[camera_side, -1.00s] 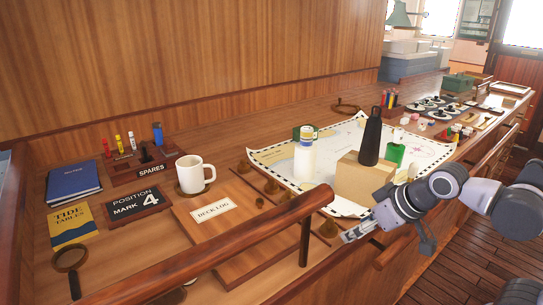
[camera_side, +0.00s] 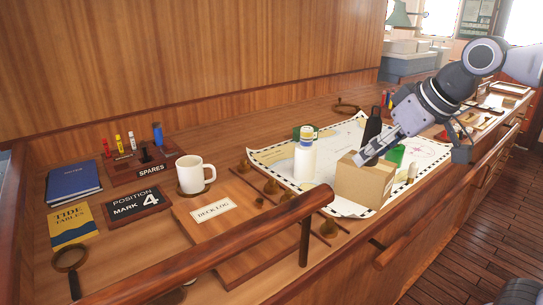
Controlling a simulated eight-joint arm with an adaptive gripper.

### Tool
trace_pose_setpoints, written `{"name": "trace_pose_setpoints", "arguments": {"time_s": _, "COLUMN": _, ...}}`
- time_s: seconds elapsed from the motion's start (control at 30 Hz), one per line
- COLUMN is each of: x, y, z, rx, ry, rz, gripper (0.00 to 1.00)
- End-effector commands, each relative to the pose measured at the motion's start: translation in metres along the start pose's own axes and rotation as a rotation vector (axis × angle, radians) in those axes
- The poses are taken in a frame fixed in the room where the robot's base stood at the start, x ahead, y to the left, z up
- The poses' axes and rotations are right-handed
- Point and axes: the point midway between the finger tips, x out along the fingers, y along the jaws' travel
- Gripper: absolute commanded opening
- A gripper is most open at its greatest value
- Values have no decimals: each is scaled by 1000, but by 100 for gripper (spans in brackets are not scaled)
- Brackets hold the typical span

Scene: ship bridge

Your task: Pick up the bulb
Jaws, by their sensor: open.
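I cannot make out a bulb for certain in the side view. A rack marked SPARES (camera_side: 152,169) at the left holds several small red, yellow, white and blue items, too small to identify. My gripper (camera_side: 366,158) is open and points down and left. In the picture it overlaps the top of a cardboard box (camera_side: 362,187); I cannot tell whether it touches. Nothing shows between its fingers. My arm partly covers a black bottle (camera_side: 372,131) and a green bottle (camera_side: 396,154) behind the box.
A white bottle (camera_side: 304,160) stands on the chart (camera_side: 340,138) left of the box. A wooden rail (camera_side: 215,245) runs along the front edge.

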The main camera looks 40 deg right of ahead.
Motion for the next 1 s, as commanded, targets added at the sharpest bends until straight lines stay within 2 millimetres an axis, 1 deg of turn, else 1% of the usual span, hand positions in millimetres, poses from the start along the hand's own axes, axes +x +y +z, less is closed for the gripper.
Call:
{"name": "trace_pose_setpoints", "arguments": {"time_s": 0.03, "x": -13, "y": 0, "z": -10, "rx": 0, "ry": 0, "rz": 0, "gripper": 53}}
{"name": "trace_pose_setpoints", "arguments": {"time_s": 0.1, "x": -29, "y": 0, "z": -21, "rx": 0, "ry": 0, "rz": 0, "gripper": 53}}
{"name": "trace_pose_setpoints", "arguments": {"time_s": 0.27, "x": -62, "y": 0, "z": -45, "rx": 0, "ry": 0, "rz": 0, "gripper": 53}}
{"name": "trace_pose_setpoints", "arguments": {"time_s": 0.3, "x": -66, "y": 4, "z": -51, "rx": 14, "ry": -4, "rz": 8, "gripper": 53}}
{"name": "trace_pose_setpoints", "arguments": {"time_s": 0.47, "x": -58, "y": 39, "z": -71, "rx": 164, "ry": -44, "rz": 88, "gripper": 53}}
{"name": "trace_pose_setpoints", "arguments": {"time_s": 0.57, "x": -54, "y": 64, "z": -84, "rx": 266, "ry": -68, "rz": 142, "gripper": 53}}
{"name": "trace_pose_setpoints", "arguments": {"time_s": 0.67, "x": -50, "y": 97, "z": -96, "rx": 387, "ry": -94, "rz": 207, "gripper": 53}}
{"name": "trace_pose_setpoints", "arguments": {"time_s": 0.77, "x": -44, "y": 139, "z": -106, "rx": 534, "ry": -121, "rz": 287, "gripper": 53}}
{"name": "trace_pose_setpoints", "arguments": {"time_s": 0.8, "x": -42, "y": 158, "z": -109, "rx": 597, "ry": -133, "rz": 322, "gripper": 53}}
{"name": "trace_pose_setpoints", "arguments": {"time_s": 0.9, "x": -38, "y": 199, "z": -112, "rx": 738, "ry": -153, "rz": 400, "gripper": 53}}
{"name": "trace_pose_setpoints", "arguments": {"time_s": 1.0, "x": -35, "y": 232, "z": -111, "rx": 845, "ry": -167, "rz": 460, "gripper": 53}}
